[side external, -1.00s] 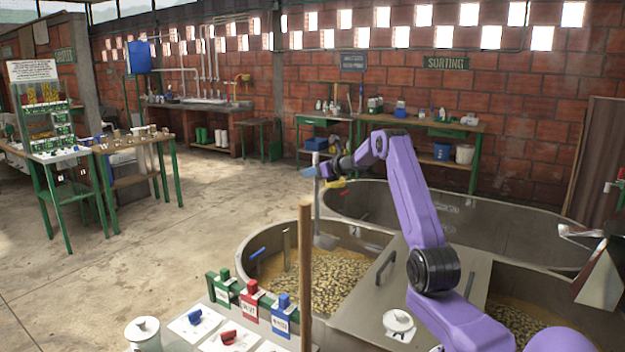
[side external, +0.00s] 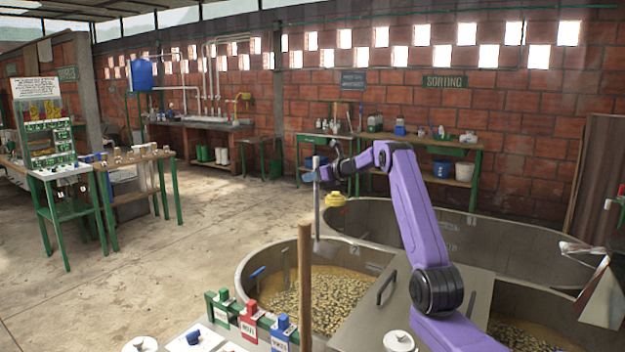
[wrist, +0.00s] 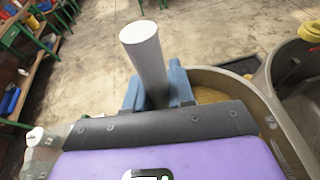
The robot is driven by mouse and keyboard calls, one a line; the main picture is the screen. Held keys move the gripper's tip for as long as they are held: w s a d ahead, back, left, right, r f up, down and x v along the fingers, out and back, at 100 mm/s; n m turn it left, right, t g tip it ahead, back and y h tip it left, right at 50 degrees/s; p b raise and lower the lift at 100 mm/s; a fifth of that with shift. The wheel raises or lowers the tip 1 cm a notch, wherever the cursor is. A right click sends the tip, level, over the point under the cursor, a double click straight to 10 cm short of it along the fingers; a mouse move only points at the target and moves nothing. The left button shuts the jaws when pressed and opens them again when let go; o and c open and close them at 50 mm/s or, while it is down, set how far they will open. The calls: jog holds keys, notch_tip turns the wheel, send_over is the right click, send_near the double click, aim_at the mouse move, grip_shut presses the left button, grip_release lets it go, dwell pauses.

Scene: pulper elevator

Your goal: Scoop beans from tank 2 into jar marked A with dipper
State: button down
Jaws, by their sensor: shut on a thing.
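My gripper (side external: 316,174) is shut on the dipper (side external: 317,205), whose long pale handle hangs almost upright. The handle's round top (wrist: 140,32) rises between the blue fingers in the wrist view. The dipper's cup end is low in the side view, over the near tank and above the beans; I cannot tell what it holds. The near tank (side external: 243,275), with a small "2" plate inside its wall, holds yellowish beans (side external: 335,295). White lidded jars stand at the bottom edge, one at the left (side external: 140,345) and one at the right (side external: 398,341). No letter A is readable.
A metal cover (side external: 445,300) with a dark handle lies across the near tank's right part. A wooden post (side external: 305,280) and green, red and blue tagged blocks (side external: 248,322) stand in front. A larger tank (side external: 450,235) lies behind.

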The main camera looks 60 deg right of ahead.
jog(key=shift+r, duration=0.15)
jog(key=w+a+f+n+h, duration=0.2)
jog(key=a+f+n, duration=0.2)
jog(key=a, duration=0.7)
jog(key=shift+w+f, duration=0.2)
jog(key=shift+f, duration=0.4)
jog(key=shift+a, duration=0.1)
dwell(1.0)
